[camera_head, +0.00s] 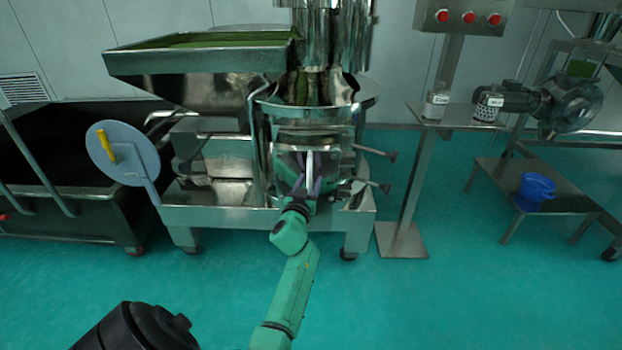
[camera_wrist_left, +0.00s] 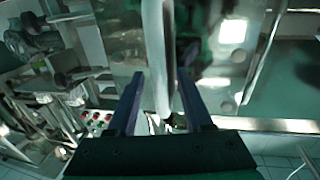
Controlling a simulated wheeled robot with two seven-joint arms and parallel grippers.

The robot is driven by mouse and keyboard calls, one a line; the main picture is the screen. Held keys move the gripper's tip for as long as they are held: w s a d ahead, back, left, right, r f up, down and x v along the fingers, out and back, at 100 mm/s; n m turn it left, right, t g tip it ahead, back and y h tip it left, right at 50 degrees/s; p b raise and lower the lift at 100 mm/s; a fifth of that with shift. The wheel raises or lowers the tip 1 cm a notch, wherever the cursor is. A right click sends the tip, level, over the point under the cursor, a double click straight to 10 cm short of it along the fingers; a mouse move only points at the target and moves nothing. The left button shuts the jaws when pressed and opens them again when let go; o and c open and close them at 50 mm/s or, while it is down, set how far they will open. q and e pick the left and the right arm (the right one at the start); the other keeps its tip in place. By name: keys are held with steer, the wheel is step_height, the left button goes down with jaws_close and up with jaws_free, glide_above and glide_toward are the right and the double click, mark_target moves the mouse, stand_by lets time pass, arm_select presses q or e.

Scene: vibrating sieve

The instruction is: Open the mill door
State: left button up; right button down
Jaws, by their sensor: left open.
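The mill (camera_head: 345,110) is a shiny steel machine in the middle of the head view. Its door (camera_head: 288,163) is a reflective front panel with an upright pale bar handle (camera_head: 310,162). The door looks closed against the mill body. My left gripper (camera_head: 304,186) is in front of the door at the handle's lower part. In the left wrist view the handle (camera_wrist_left: 157,50) runs between the two fingers of my open left gripper (camera_wrist_left: 161,85). Whether either finger touches it I cannot tell. My right gripper is not in view.
A control post (camera_head: 413,185) with red buttons stands further right, near a low bench with a blue bucket (camera_head: 536,192). A dark cart (camera_head: 60,215) stands at left. The green floor in front is clear.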

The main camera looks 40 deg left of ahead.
arm_select(q)
steer(key=shift+s+r, duration=0.1)
jaws_close()
stand_by(1.2)
